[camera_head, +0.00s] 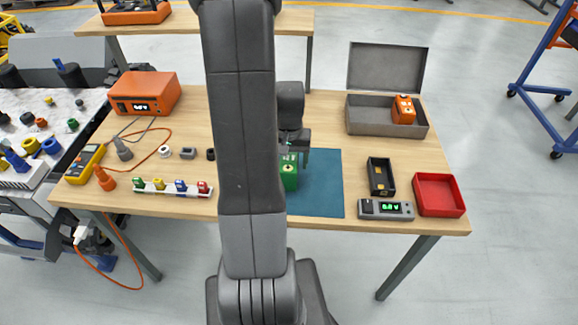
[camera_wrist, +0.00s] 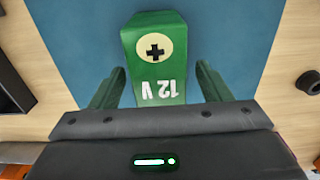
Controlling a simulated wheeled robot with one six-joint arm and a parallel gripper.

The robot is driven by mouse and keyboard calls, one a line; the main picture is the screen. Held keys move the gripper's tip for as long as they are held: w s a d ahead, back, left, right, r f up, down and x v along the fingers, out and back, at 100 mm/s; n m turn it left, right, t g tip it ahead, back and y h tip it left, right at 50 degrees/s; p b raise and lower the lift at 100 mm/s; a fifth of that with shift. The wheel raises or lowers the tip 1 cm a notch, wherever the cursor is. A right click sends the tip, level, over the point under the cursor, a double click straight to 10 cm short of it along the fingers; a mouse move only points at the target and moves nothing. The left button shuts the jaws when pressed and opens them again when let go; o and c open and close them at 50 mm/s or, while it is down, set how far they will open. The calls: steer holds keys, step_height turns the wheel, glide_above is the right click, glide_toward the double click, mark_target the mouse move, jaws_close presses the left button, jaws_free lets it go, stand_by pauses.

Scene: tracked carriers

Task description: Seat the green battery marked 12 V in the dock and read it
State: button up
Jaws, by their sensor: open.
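The green battery (camera_head: 289,176) stands on the blue mat (camera_head: 322,185), partly hidden behind my arm in the head view. In the wrist view the battery (camera_wrist: 160,65) shows its top with a plus mark and "12 V". My gripper (camera_wrist: 158,82) is open, with one finger on each side of the battery; a gap shows at each side. The gripper (camera_head: 293,150) is at the battery's top in the head view. The dock (camera_head: 381,178) is a black open tray, apparently empty, behind a grey meter (camera_head: 386,209) with a green display.
A red tray (camera_head: 438,195) stands right of the meter. A grey open case (camera_head: 388,118) holds an orange battery (camera_head: 403,110). An orange power unit (camera_head: 145,94), a yellow multimeter (camera_head: 84,163) and a rack of coloured plugs (camera_head: 172,189) are at left.

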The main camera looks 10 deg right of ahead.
steer(key=shift+f, duration=0.6)
steer(key=shift+c, duration=0.4)
jaws_close()
steer(key=shift+r, duration=0.1)
steer(key=shift+r, duration=0.1)
